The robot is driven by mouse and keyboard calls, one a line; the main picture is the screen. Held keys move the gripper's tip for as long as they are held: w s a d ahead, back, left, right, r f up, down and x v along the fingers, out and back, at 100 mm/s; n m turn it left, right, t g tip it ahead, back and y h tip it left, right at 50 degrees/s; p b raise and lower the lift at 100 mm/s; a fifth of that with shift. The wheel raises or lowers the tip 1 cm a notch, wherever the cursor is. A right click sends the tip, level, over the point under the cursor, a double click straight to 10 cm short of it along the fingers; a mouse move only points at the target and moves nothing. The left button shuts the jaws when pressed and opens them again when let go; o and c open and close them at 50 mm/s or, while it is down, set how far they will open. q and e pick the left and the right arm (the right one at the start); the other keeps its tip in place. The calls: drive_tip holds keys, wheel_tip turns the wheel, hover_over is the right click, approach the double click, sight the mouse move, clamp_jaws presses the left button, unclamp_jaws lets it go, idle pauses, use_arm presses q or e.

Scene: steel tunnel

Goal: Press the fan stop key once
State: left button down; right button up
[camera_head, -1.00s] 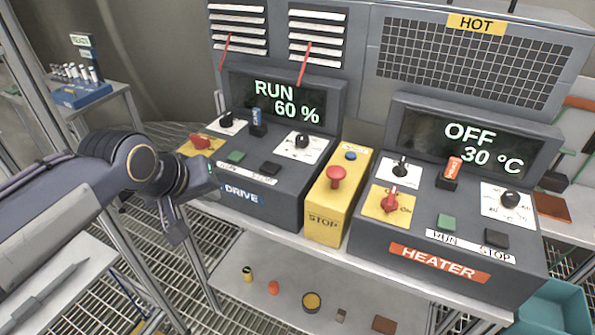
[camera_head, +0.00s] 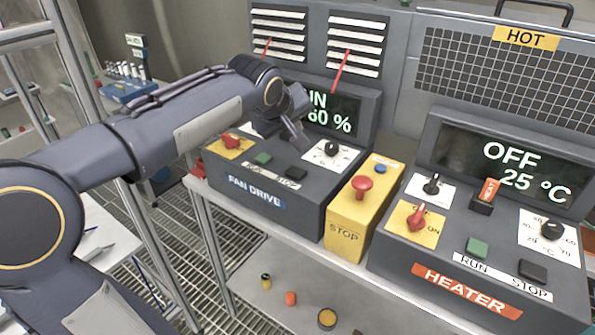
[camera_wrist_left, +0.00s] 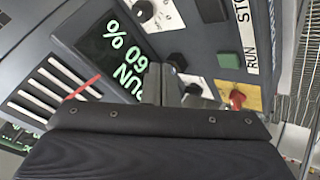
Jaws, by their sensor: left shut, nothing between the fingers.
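The fan stop key is the black key (camera_head: 297,172) on the sloped top of the fan drive panel (camera_head: 230,178), right of the green run key (camera_head: 263,158). In the left wrist view the stop key (camera_wrist_left: 211,10) shows near the top edge, beside the STOP label. My left gripper (camera_head: 299,137) is shut and empty, pointing down above the panel, behind the stop key and apart from it. It hides part of the fan display, which reads 60 %. Its fingers also show in the left wrist view (camera_wrist_left: 186,92). My right gripper is not in view.
Close by are a red switch (camera_head: 231,141), a speed knob (camera_head: 331,148) and the yellow box with a red stop button (camera_head: 362,185). The heater panel (camera_head: 466,275) stands to the right, its display reading OFF, 25 °C. Red streamers hang at the vents.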

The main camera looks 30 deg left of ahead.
sight(294, 174)
use_arm(q)
drive_tip(key=shift+f+b, duration=3.55)
drive_tip(key=shift+f, duration=0.9)
drive_tip(key=shift+f+b, duration=0.4)
drive_tip(key=shift+b, duration=0.05)
drive_tip(key=shift+f+b, duration=0.5)
drive_tip(key=shift+r, duration=0.1)
drive_tip(key=shift+r+p, duration=0.65)
drive_tip(key=shift+r, duration=0.15)
